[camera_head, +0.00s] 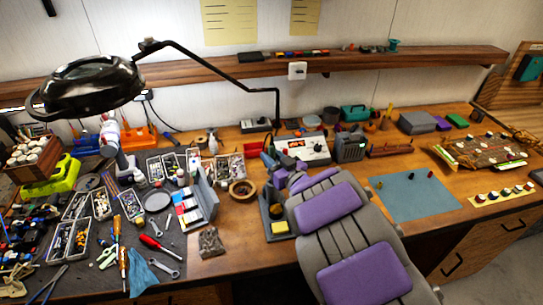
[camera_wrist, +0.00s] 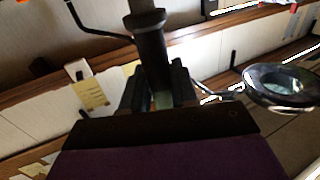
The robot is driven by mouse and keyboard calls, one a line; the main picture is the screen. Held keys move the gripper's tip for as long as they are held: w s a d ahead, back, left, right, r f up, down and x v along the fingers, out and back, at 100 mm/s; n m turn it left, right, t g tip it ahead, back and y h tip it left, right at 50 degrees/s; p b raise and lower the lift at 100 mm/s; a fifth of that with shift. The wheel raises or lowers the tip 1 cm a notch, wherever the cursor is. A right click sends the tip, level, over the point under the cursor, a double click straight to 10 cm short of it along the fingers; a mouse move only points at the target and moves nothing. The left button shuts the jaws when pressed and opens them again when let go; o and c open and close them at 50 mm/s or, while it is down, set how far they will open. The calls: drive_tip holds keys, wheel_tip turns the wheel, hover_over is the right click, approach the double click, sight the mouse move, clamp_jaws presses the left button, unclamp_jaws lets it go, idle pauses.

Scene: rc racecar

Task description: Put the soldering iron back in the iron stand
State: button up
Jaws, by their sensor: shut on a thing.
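My gripper (camera_wrist: 157,85) is shut on a dark, round-bodied thing with a flared collar, which I take to be the soldering iron (camera_wrist: 151,48). It stands up between the two fingers in the wrist view. In the head view my arm hides most of the grip, and my gripper (camera_head: 272,164) is small beyond the purple-padded links. The iron stand appears to be the dark base (camera_head: 276,238) with a yellow sponge, just left of my arm. My gripper is beyond it in the picture. The stand's holder is partly hidden by my arm.
A light station box (camera_head: 301,149) with an orange display stands behind my gripper. A round wooden bowl (camera_head: 242,190) and an open parts case (camera_head: 194,205) are to the left. A magnifier lamp (camera_head: 90,85) overhangs the left. The blue mat (camera_head: 415,196) is mostly clear.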

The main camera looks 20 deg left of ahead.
drive_tip(key=shift+d+f+b, duration=0.1)
drive_tip(key=shift+f+b, duration=0.5)
drive_tip(key=shift+f, duration=1.35)
drive_tip(key=o, duration=1.4)
drive_tip(key=shift+o, duration=0.2)
drive_tip(key=shift+s+d, duration=0.1)
drive_tip(key=s+d+r+p, duration=0.2)
drive_tip(key=s+d, duration=0.2)
drive_tip(key=d, duration=0.1)
drive_tip(key=shift+d+p, duration=0.2)
drive_tip(key=shift+p, duration=0.15)
idle(0.4)
